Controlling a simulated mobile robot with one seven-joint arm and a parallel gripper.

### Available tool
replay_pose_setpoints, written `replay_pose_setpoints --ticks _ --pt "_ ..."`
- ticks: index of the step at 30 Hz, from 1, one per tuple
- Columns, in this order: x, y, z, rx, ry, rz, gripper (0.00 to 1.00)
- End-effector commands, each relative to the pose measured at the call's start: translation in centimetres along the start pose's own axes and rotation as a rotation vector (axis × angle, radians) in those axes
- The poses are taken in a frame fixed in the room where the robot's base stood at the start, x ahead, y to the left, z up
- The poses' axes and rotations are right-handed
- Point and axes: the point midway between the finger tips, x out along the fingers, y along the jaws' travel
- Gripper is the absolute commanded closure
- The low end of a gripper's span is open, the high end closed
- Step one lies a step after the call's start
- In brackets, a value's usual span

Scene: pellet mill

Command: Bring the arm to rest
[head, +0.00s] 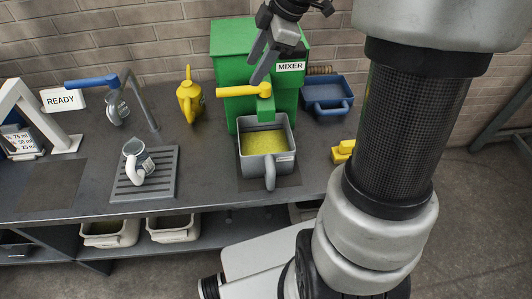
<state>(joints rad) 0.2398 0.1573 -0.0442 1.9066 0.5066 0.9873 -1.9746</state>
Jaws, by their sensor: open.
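My gripper (255,70) shows at the top centre in the head view, pointing down and to the left in front of the green mixer (229,38). Its two dark fingers are apart with nothing seen between them. The fingertips are close to the mixer's yellow lever (240,91); I cannot tell whether they touch it. My arm runs large down the right side, hiding part of the bench's right end.
A grey bin (268,169) of yellow material stands below the mixer's spout. A white jug (136,160) sits on a slatted grate. A yellow can (188,98), blue tap (92,82), READY sign (62,98) and blue tray (328,92) stand further back.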

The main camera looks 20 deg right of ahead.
Motion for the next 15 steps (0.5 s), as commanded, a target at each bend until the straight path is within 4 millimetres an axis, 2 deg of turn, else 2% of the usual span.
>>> replay_pose_setpoints --ticks 9,11,15 --pt "-0.2 -0.1 -0.2 0.007 -0.002 0.002 0.56" --pt "-0.8 -0.5 -0.6 0.031 -0.009 0.006 0.56" --pt "-3.6 -2.9 -2.4 0.186 -0.049 0.032 0.56"
